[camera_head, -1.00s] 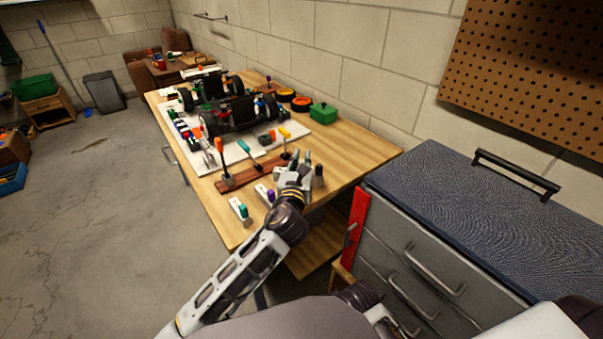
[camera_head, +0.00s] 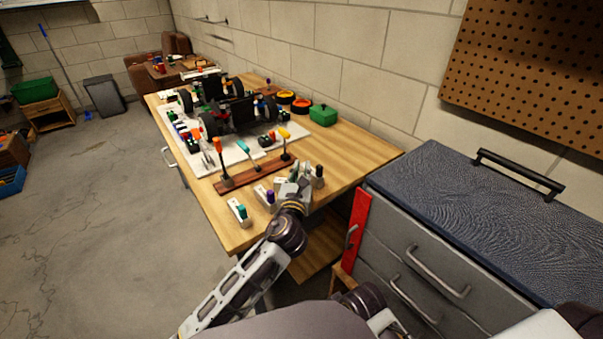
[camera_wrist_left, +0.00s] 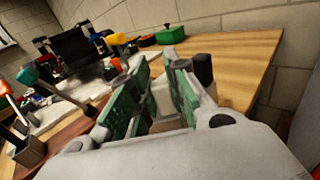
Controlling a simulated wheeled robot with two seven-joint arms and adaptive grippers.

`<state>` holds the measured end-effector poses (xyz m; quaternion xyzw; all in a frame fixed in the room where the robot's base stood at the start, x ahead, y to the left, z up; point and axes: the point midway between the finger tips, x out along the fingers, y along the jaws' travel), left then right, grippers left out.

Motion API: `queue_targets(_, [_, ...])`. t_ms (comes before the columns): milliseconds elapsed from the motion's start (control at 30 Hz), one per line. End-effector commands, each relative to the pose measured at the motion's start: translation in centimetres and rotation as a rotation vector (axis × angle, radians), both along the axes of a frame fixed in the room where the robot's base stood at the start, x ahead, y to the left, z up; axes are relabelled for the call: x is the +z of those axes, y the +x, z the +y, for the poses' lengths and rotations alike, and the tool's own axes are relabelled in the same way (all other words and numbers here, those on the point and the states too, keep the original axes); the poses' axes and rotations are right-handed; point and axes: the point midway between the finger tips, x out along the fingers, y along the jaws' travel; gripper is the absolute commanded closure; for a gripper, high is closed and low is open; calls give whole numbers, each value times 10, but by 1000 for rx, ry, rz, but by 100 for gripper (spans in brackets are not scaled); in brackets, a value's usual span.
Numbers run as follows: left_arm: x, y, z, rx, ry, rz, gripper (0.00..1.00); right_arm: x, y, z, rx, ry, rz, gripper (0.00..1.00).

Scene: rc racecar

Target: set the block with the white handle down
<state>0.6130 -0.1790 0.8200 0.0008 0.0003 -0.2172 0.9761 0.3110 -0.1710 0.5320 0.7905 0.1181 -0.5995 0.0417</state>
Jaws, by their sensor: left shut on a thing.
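My left gripper (camera_head: 296,178) is low over the near right part of the wooden table, among a row of small handled blocks. In the left wrist view its green-padded fingers (camera_wrist_left: 158,92) are closed on a white piece (camera_wrist_left: 165,99), the block with the white handle. Most of that block is hidden by the fingers, and I cannot tell whether it touches the tabletop. A block with a black handle (camera_head: 319,176) stands just right of the gripper. Blocks with a purple handle (camera_head: 269,196) and a teal handle (camera_head: 241,212) stand to its left. My right gripper is not in view.
A brown rack (camera_head: 236,178) with upright screwdrivers lies behind the blocks. Beyond it are the racecar chassis (camera_head: 235,115) on a white board and a green box (camera_head: 323,114). A grey drawer cabinet (camera_head: 440,250) stands at right.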

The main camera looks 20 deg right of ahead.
Motion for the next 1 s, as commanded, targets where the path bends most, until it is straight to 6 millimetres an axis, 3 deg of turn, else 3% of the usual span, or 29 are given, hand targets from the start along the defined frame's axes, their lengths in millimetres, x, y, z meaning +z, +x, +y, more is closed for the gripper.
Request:
queue_targets(133, [-2,0,0,0,0,-1,100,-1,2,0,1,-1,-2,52])
queue_targets(167, [-3,0,0,0,0,0,81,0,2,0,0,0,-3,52])
queue_targets(300, [-3,0,0,0,0,0,63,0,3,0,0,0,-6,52])
queue_targets(1000, [1,4,4,1,0,0,62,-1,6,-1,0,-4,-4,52])
